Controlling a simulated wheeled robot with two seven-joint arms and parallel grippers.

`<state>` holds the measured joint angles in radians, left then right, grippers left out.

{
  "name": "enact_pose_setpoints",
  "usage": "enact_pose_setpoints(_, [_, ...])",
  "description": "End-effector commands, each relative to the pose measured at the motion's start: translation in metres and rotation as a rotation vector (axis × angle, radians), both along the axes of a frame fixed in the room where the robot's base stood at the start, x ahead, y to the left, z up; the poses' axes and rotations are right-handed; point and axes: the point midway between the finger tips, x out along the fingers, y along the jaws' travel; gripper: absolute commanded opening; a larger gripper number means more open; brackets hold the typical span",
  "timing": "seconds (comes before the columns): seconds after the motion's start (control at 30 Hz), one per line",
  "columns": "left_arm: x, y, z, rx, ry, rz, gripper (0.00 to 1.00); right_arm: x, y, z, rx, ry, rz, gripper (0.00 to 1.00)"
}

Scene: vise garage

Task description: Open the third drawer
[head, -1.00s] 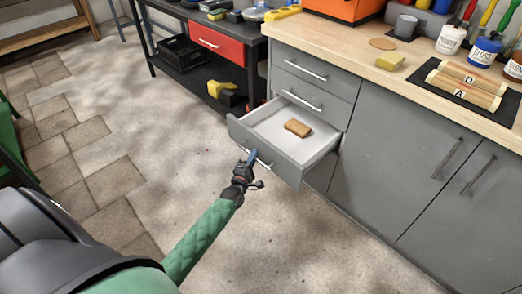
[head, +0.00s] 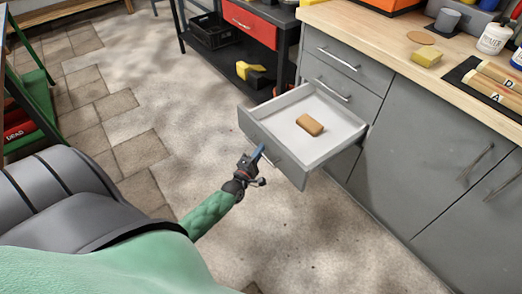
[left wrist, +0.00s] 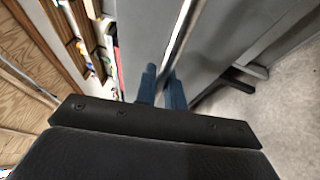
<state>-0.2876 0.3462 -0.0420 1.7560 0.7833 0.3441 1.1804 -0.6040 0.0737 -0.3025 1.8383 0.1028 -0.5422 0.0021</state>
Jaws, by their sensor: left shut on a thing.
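The third drawer (head: 291,170) of the grey cabinet stands well pulled out, below two shut drawers. A small tan block (head: 310,125) lies inside it on the white bottom. My left gripper (head: 258,155) is at the drawer's front face, shut on its bar handle. In the left wrist view, the blue fingers (left wrist: 160,88) close around the long metal handle (left wrist: 182,32) beside the grey front. In the head view the gripper hides part of the handle. My right gripper is not in view.
The wooden worktop (head: 390,45) holds a yellow sponge (head: 427,54), jars and wooden rollers. A dark workbench with a red drawer (head: 250,24) stands behind. Grey cupboard doors (head: 420,150) are right of the drawer. The concrete floor before the drawer is clear.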

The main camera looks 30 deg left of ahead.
Motion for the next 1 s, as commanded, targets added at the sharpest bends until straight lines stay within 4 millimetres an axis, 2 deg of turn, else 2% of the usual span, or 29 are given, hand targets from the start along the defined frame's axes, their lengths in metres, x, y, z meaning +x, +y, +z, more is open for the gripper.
enact_pose_setpoints(0.13, [0.0,0.0,-0.001,0.0,0.002,0.0,0.0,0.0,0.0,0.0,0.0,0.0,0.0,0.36])
enact_pose_setpoints(0.17, [0.0,0.0,-0.001,0.0,0.002,0.0,0.15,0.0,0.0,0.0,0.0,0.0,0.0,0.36])
enact_pose_setpoints(0.23, [0.0,0.0,-0.001,0.0,0.002,0.0,0.28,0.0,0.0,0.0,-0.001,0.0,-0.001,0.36])
enact_pose_setpoints(0.27, [0.0,0.0,-0.001,0.0,0.001,0.0,0.32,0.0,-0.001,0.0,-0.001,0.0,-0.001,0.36])
enact_pose_setpoints(0.53, [0.0,0.0,-0.001,0.0,0.001,0.0,0.32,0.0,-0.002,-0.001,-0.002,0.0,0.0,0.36])
enact_pose_setpoints(0.67, [-0.007,0.0,-0.002,0.0,0.002,0.0,0.32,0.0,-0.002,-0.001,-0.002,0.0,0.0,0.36])
enact_pose_setpoints(1.0, [-0.053,-0.003,-0.011,0.0,0.002,0.0,0.32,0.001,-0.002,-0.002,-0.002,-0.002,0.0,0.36])
